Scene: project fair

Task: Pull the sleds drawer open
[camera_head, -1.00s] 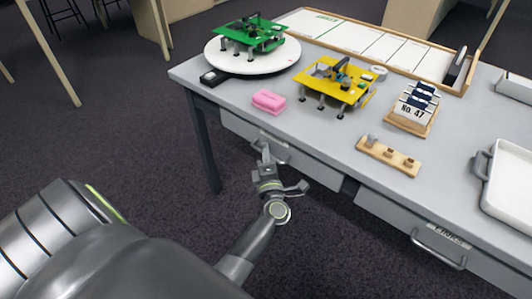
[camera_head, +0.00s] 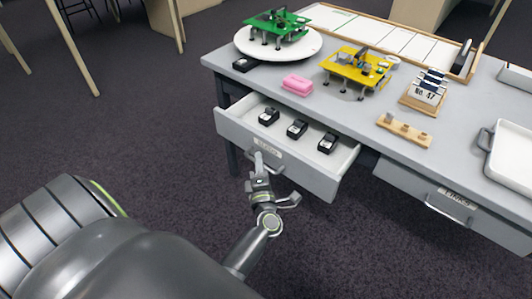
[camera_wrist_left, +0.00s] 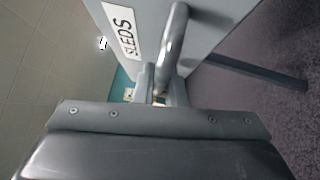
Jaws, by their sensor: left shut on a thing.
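The sleds drawer (camera_head: 230,127) stands out from the left part of the table, showing its white inside. Several small black sleds (camera_head: 297,128) sit in it in a row. My left gripper (camera_head: 262,165) is shut on the drawer's handle at its front. In the left wrist view the grey bar handle (camera_wrist_left: 174,45) runs into the jaws (camera_wrist_left: 160,85), beside the white label (camera_wrist_left: 122,30) reading SLEDS. My right gripper is not in view.
A closed drawer with a handle (camera_head: 449,208) is to the right. On the table (camera_head: 345,115) are a green rig (camera_head: 278,25) on a white disc, a yellow rig (camera_head: 355,68), a pink block (camera_head: 297,85) and a white tray (camera_head: 512,160). Dark floor is clear in front.

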